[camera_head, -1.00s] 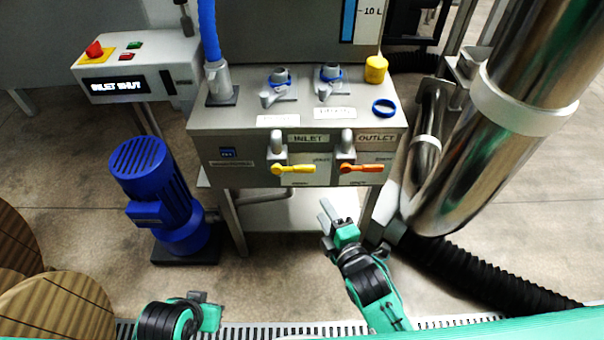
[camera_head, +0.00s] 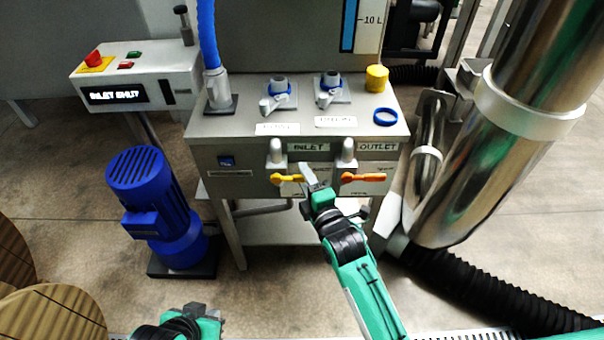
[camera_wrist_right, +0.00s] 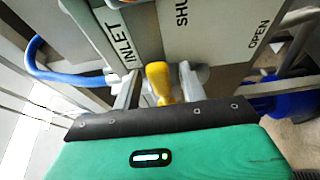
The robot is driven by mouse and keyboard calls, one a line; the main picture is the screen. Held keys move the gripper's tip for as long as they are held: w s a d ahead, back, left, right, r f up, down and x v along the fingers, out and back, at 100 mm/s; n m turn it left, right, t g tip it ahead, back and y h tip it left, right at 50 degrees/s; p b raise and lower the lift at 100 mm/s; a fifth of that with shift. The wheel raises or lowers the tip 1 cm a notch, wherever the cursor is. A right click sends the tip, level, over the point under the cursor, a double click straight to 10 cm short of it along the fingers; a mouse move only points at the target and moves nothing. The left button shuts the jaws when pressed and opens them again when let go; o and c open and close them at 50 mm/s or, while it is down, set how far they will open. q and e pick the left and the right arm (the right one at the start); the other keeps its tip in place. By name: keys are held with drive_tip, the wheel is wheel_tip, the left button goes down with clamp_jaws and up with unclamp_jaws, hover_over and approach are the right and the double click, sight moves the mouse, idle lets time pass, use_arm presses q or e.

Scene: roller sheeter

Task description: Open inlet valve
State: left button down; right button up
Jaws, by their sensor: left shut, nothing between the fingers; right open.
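The inlet valve's yellow handle (camera_head: 286,179) lies level on the machine's front, under the INLET label (camera_head: 308,147). My right gripper (camera_head: 309,178) is open at the handle's free right end. In the right wrist view the yellow handle (camera_wrist_right: 160,80) shows between the two spread fingers (camera_wrist_right: 158,88); I cannot tell whether they touch it. The SHUT (camera_wrist_right: 183,12) and OPEN (camera_wrist_right: 259,35) markings show beyond the fingers. The display (camera_head: 115,95) reads INLET SHUT. My left gripper (camera_head: 198,309) is shut and empty, low at the left, far from the valve.
The orange outlet handle (camera_head: 363,178) lies level just right of my right gripper. A blue pump (camera_head: 150,190) stands left of the machine. A large metal pipe (camera_head: 480,150) and a black hose (camera_head: 470,285) are at the right.

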use_arm(q)
drive_tip(key=shift+w+d+t, duration=0.25)
drive_tip(key=shift+d+t, duration=0.05)
drive_tip(key=shift+d, duration=0.05)
use_arm(e)
drive_tip(key=shift+x, duration=1.3)
drive_tip(key=shift+c, duration=0.4)
clamp_jaws()
use_arm(q)
drive_tip(key=shift+a, duration=0.1)
use_arm(e)
drive_tip(key=shift+d, duration=0.1)
